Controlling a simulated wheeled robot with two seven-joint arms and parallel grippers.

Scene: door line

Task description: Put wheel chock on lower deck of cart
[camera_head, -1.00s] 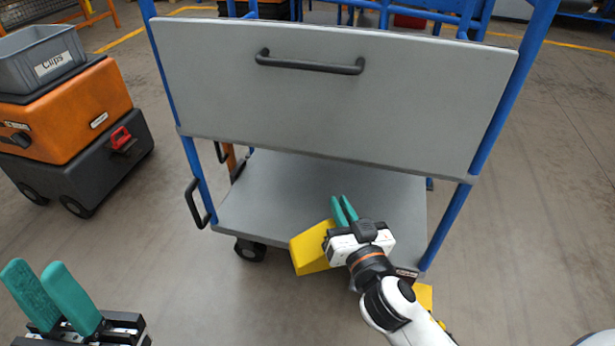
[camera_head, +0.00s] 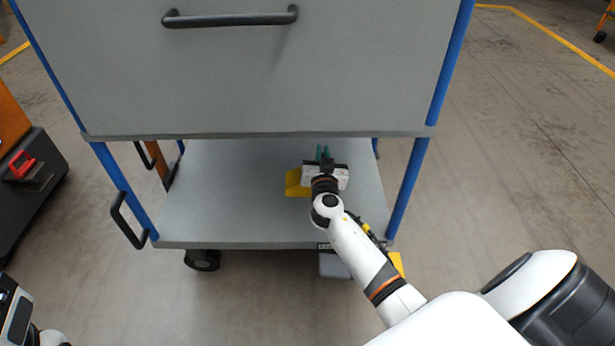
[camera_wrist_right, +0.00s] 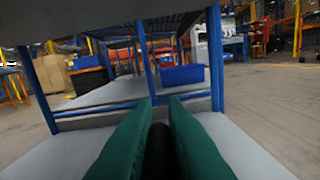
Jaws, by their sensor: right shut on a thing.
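The cart's grey lower deck (camera_head: 230,205) lies under a large grey upper panel (camera_head: 270,80). The yellow wheel chock (camera_head: 296,184) shows over the deck, right of its middle, partly hidden by my right gripper (camera_head: 325,153). The right gripper is shut on the chock, its green fingertips pointing toward the back of the deck. I cannot tell whether the chock touches the deck. In the right wrist view the two green fingers (camera_wrist_right: 160,105) point across the deck, and no yellow shows. Only a bit of my left arm shows at the lower left; its fingers are out of view.
Blue posts (camera_head: 408,190) frame the cart, and the upper panel hangs above my right forearm. A black handle (camera_head: 124,220) is on the left side. Another yellow thing (camera_head: 397,263) shows beside my forearm. A blue bin (camera_wrist_right: 182,75) shows beyond the deck.

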